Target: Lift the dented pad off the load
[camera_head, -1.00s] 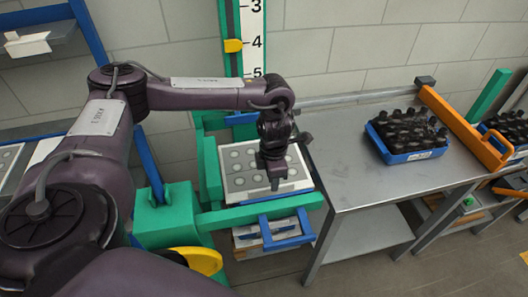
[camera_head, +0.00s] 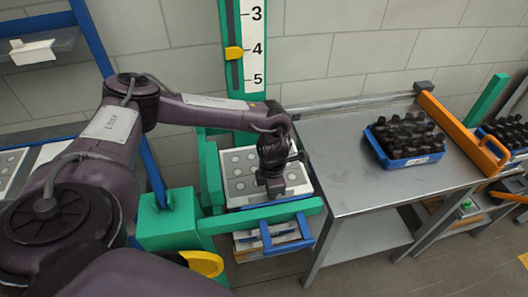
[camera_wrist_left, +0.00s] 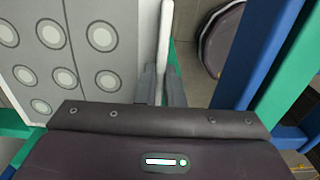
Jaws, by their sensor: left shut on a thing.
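The dented pad (camera_head: 240,192) is a pale grey panel with rows of round dents. It lies inside the green frame at the middle of the head view and fills the left of the wrist view (camera_wrist_left: 75,52). My left gripper (camera_head: 274,190) is at the pad's near right part. In the wrist view its fingers (camera_wrist_left: 162,88) are shut on the pad's thin white upright edge. The load under the pad is mostly hidden, and I cannot tell whether the pad touches it. My right gripper is not in view.
The green frame (camera_head: 262,213) surrounds the pad, with a blue handle (camera_head: 286,237) on a box below. A steel table (camera_head: 350,180) stands right, carrying a blue crate (camera_head: 408,160) of dark bottles. An orange bar (camera_head: 462,130) edges the table. Another dented panel (camera_head: 8,168) is at far left.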

